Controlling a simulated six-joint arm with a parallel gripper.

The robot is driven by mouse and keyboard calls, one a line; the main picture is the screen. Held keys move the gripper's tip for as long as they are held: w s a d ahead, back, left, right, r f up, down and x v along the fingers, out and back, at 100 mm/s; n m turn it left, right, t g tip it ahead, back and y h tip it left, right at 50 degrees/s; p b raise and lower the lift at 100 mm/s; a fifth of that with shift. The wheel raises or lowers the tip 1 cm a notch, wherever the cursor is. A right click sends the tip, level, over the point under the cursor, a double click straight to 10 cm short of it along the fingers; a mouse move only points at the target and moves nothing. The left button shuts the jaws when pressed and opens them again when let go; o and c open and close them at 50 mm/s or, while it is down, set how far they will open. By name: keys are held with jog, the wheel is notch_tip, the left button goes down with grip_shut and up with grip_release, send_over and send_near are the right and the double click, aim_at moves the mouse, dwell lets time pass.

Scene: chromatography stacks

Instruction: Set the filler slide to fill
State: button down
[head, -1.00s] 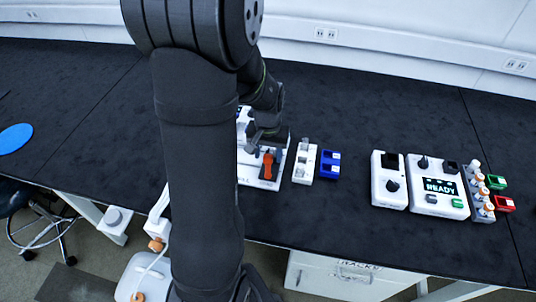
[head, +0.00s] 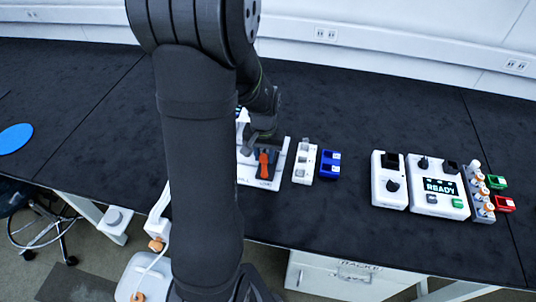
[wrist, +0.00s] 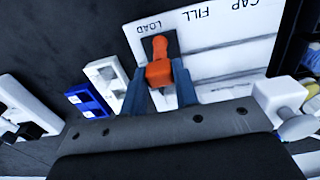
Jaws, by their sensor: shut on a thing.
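The filler is a white plate (wrist: 225,50) with the printed words LOAD, FILL and CAP in the wrist view. It also shows in the head view (head: 276,176), partly hidden behind my arm. Its orange slide handle (wrist: 159,62) stands on a dark block near LOAD, a little to the FILL side of that word in the wrist view. The handle also shows in the head view (head: 264,164), above the LOAD word. My gripper (wrist: 163,92) is shut on the orange handle, with one blue-grey finger on either side of it.
A white block (head: 304,161) and a blue rack (head: 330,164) stand close right of the filler. A white device (head: 389,181), a READY-screen unit (head: 438,187) and a vial rack (head: 479,196) stand farther right. The back of the bench is clear.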

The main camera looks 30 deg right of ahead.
jog(key=w+a, duration=0.4)
jog(key=shift+w+a, duration=0.2)
jog(key=shift+w, duration=0.1)
jog(key=c, duration=1.1)
grip_release()
notch_tip(320, 180, up, 18)
jog(key=shift+f, duration=0.25)
notch_tip(320, 180, down, 18)
jog(key=shift+r, duration=0.25)
